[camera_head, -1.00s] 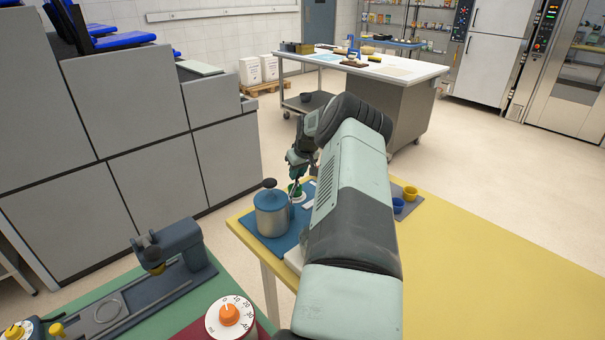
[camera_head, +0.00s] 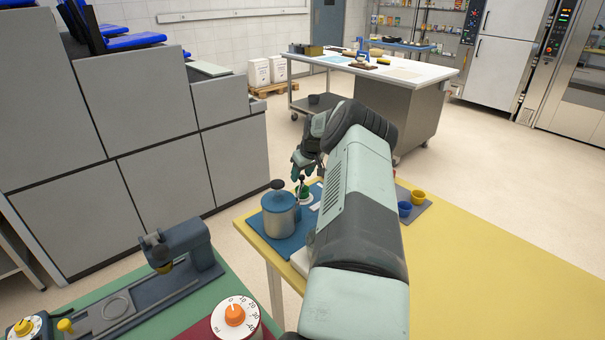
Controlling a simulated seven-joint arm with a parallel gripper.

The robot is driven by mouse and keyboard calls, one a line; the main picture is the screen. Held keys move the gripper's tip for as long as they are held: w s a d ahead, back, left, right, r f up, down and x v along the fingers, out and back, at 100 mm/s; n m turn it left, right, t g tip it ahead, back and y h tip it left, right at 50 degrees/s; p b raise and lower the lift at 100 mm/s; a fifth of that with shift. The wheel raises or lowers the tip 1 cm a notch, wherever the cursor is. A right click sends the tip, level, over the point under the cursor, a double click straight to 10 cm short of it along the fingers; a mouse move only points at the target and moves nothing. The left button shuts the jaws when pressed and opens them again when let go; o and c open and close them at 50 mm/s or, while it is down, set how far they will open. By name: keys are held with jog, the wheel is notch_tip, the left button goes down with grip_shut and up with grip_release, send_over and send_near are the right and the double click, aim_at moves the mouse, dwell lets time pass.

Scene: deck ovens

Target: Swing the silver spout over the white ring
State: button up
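My gripper (camera_head: 302,173) is small and dark in the head view, just above the back right of a pot. The pot (camera_head: 279,216) is silver-grey with a blue lid and a dark knob, standing on a blue mat (camera_head: 291,244). A thin upright piece (camera_head: 301,184), perhaps the silver spout, shows just below my gripper, by a small green part (camera_head: 304,193). A pale rim near the green part may be the white ring, but it is too small to be sure. I cannot tell whether the fingers touch anything or are open. My arm hides the mat's right side.
Blue (camera_head: 404,209) and yellow (camera_head: 418,196) cups stand right of my arm on a grey mat. The yellow tabletop (camera_head: 490,270) is clear at right.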

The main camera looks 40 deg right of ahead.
jog(key=v, duration=1)
jog(key=shift+r, duration=0.4)
jog(key=shift+s, duration=0.15)
